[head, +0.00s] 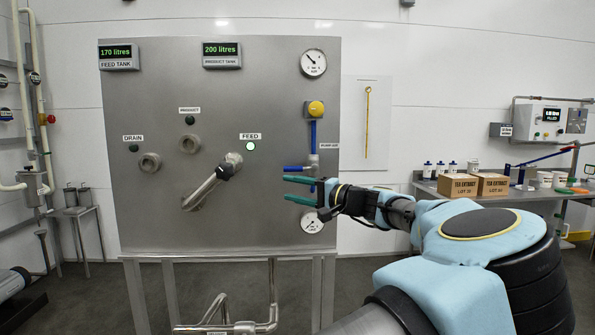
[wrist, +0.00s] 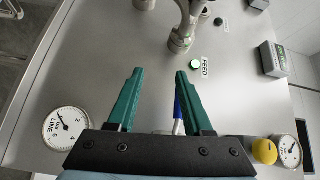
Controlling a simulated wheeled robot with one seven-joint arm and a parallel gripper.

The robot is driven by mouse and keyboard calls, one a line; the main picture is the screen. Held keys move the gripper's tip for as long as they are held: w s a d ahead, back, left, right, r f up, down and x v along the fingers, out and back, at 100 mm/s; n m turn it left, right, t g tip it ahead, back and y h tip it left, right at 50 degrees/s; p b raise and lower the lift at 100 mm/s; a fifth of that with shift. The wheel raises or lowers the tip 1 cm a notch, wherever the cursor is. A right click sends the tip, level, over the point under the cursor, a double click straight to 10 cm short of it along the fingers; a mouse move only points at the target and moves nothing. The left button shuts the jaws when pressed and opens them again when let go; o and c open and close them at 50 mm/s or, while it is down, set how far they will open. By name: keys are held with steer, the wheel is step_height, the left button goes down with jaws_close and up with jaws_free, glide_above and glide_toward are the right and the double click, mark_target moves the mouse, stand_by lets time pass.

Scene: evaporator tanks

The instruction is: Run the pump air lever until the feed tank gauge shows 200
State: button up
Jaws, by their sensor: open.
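The feed tank display (head: 118,57) reads 170 litres on the steel panel's upper left. The blue pump air lever (head: 295,169) points left from its valve, below the PUMP AIR label (head: 329,146). My gripper (head: 287,189) is open and empty, just below the lever in the head view, fingers pointing left. In the wrist view, the fingers (wrist: 160,72) are spread before the panel. The blue lever (wrist: 178,112) shows beside the right finger, partly hidden by it; I cannot tell whether they touch.
The product tank display (head: 221,54) reads 200 litres. The swing pipe (head: 207,187) ends at the FEED port, beside a lit green lamp (head: 251,146). A yellow knob (head: 316,109) and a line gauge (head: 312,222) sit above and below the valve. Cartons (head: 457,187) stand on the right bench.

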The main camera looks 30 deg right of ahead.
mark_target(294, 169)
steer(key=s+d+r+t+h, duration=0.1)
steer(key=s+d+r+t, duration=0.15)
steer(key=s+d, duration=0.3)
steer(key=shift+m+g, duration=0.25)
steer(key=shift+m, duration=0.25)
steer(key=p+x, duration=0.3)
steer(key=x, duration=0.7)
steer(key=shift+d, duration=0.2)
steer(key=shift+w+a, duration=0.25)
steer(key=shift+w, duration=0.45)
steer(key=shift+c, duration=0.3)
jaws_close()
